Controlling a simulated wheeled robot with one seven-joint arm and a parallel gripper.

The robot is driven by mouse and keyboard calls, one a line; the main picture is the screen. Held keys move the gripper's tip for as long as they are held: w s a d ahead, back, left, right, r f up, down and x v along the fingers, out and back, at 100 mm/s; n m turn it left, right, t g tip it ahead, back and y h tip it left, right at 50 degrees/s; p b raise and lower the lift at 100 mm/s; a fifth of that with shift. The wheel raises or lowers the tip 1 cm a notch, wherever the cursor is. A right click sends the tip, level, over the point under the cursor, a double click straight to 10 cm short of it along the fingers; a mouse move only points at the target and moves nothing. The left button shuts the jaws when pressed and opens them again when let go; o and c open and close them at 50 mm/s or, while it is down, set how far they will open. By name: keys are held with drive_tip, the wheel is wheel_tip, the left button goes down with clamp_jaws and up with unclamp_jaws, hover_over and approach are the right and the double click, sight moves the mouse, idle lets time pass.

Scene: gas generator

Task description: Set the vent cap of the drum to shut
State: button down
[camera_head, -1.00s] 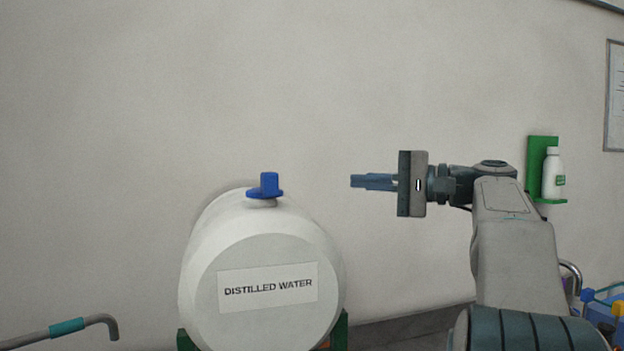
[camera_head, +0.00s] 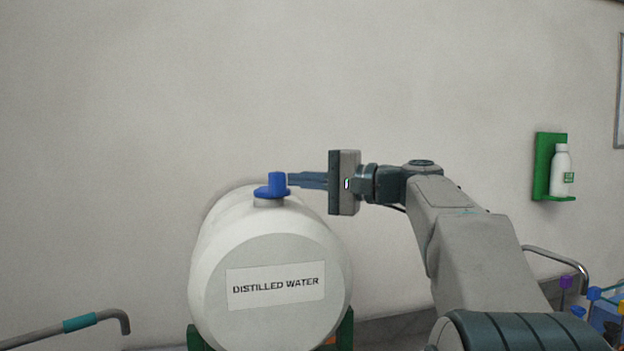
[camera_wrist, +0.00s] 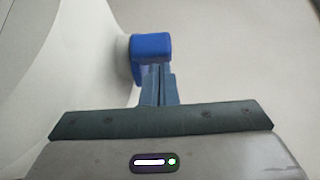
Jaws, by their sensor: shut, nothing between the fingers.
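The drum (camera_head: 215,262) is a white barrel lying on its side with a "DISTILLED WATER" label on its end. Its blue vent cap (camera_head: 276,183) sits on top, with an upright tab above a round flange. My gripper (camera_head: 290,180) is shut and empty, pointing left, with its fingertips right beside the tab's right side. In the wrist view the blue cap (camera_wrist: 151,47) is just beyond the fingertips (camera_wrist: 155,68). I cannot tell whether they touch it. The fingers hide the lower part of the cap there.
The drum rests on a green stand (camera_head: 346,330). A wall is behind it. A green holder with a white bottle (camera_head: 561,172) hangs at right. A metal handle with a teal grip (camera_head: 80,322) is at lower left. Blue items (camera_head: 604,310) stand at lower right. Space above the drum is free.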

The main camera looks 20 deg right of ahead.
drive_tip(key=shift+s+a+f+b, duration=0.2)
drive_tip(key=shift+s+a+b, duration=0.1)
drive_tip(key=shift+a+b, duration=0.25)
drive_tip(key=shift+s+a+r, duration=0.15)
drive_tip(key=shift+s+a, duration=0.05)
drive_tip(key=shift+a, duration=0.1)
drive_tip(key=shift+d, duration=0.1)
drive_tip(key=shift+d, duration=0.35)
drive_tip(key=d, duration=0.2)
drive_tip(key=s+d, duration=0.1)
drive_tip(key=d, duration=0.2)
drive_tip(key=shift+s+d, duration=0.1)
drive_tip(key=s+a+b+v, duration=0.1)
drive_tip(key=v, duration=0.6)
drive_tip(key=shift+s+d, duration=0.25)
drive_tip(key=shift+s, duration=0.15)
